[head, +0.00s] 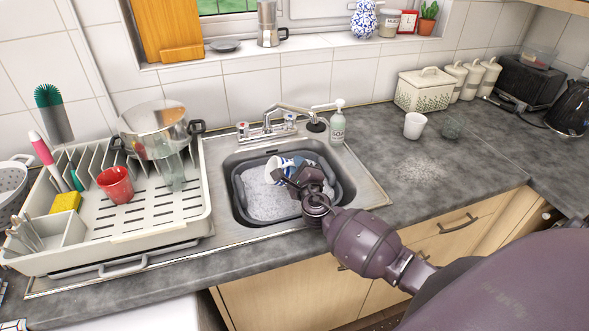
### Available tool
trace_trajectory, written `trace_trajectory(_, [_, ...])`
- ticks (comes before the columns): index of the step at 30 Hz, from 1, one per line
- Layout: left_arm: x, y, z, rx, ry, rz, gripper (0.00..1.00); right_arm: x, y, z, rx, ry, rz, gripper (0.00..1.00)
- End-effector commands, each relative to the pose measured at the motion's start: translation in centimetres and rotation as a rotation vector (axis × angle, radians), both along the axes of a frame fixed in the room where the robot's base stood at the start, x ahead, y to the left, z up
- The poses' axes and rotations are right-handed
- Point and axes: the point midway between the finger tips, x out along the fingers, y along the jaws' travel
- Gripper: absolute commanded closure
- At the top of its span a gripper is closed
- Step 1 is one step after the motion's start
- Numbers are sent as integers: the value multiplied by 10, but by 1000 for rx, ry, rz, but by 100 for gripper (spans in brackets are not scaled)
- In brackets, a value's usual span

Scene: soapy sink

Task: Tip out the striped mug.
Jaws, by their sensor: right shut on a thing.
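A white mug with blue markings (274,172), which looks like the striped mug, is over the grey basin (238,190) in the sink. It looks tilted, and part of it is hidden behind my gripper. My right gripper (296,178) reaches in from the lower right and is shut on the mug. The basin holds whitish suds (265,203). A bluish thing shows just behind the gripper, too small to make out. Whether anything is in the mug cannot be seen. My left gripper is not in view.
The tap (290,112) and a soap bottle (338,124) stand behind the sink. Left is a dish rack (150,225) with a red mug (116,184) and a steel pot (155,130).

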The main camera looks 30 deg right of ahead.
Motion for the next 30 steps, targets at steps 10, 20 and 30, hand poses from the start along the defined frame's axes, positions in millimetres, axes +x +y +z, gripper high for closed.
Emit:
trace_trajectory(10, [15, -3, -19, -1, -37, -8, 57, -4, -12, -12, 316, -89, 0, 100])
trace_trajectory(20, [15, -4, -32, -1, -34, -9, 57, -6, -21, -26, 723, -202, 1, 100])
trace_trajectory(30, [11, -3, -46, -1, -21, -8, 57, -7, -25, -36, 995, -278, 2, 100])
